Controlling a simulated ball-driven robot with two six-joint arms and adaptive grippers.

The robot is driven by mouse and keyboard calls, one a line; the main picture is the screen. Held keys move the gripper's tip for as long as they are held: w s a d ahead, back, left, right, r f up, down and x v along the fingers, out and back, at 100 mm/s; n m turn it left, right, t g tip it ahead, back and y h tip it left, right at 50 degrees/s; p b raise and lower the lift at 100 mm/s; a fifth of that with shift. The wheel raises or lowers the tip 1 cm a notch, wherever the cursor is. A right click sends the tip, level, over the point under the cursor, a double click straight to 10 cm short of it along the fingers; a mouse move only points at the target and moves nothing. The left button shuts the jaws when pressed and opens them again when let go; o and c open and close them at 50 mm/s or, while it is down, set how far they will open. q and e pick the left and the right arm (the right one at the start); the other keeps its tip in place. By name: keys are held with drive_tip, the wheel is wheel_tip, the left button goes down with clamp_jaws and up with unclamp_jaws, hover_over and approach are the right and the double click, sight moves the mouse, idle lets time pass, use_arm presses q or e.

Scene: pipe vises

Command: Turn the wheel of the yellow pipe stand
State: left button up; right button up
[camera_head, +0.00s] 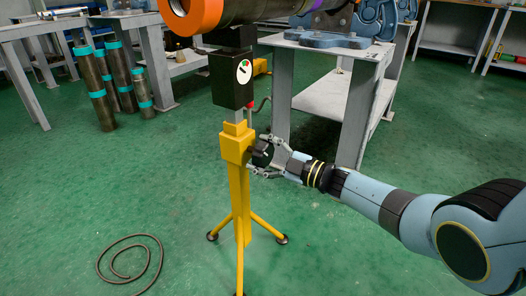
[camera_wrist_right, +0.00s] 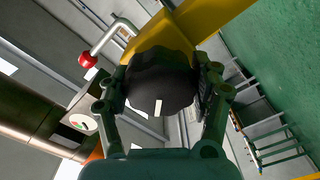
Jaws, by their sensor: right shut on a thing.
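The yellow pipe stand (camera_head: 239,185) stands upright on the green floor on splayed legs, a black box with a round gauge (camera_head: 244,72) above its yellow column. Its black wheel (camera_head: 262,152) sits on the right side of the yellow block. In the right wrist view the wheel (camera_wrist_right: 160,82) is a dark scalloped knob with a white mark, between the two fingers. My right gripper (camera_head: 263,156) is shut on the wheel, one finger on each side. It also shows in the right wrist view (camera_wrist_right: 162,90). My left gripper is not in view.
A large pipe with an orange end (camera_head: 192,16) rests on top of the stand. A crank with a red knob (camera_wrist_right: 88,61) is near the wheel. A grey table (camera_head: 330,45) stands behind at right. A cable (camera_head: 130,262) lies on the floor at left.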

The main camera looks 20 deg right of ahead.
drive_tip(key=shift+m, duration=1.4)
drive_tip(key=shift+f+m+p, duration=0.1)
drive_tip(key=shift+m+p, duration=0.35)
drive_tip(key=shift+m, duration=0.85)
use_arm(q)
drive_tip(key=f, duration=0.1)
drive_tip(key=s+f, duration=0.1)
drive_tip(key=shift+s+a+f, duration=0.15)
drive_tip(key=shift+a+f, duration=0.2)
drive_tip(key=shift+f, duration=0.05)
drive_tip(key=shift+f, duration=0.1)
use_arm(e)
drive_tip(key=shift+m, duration=0.3)
drive_tip(key=o, duration=1.2)
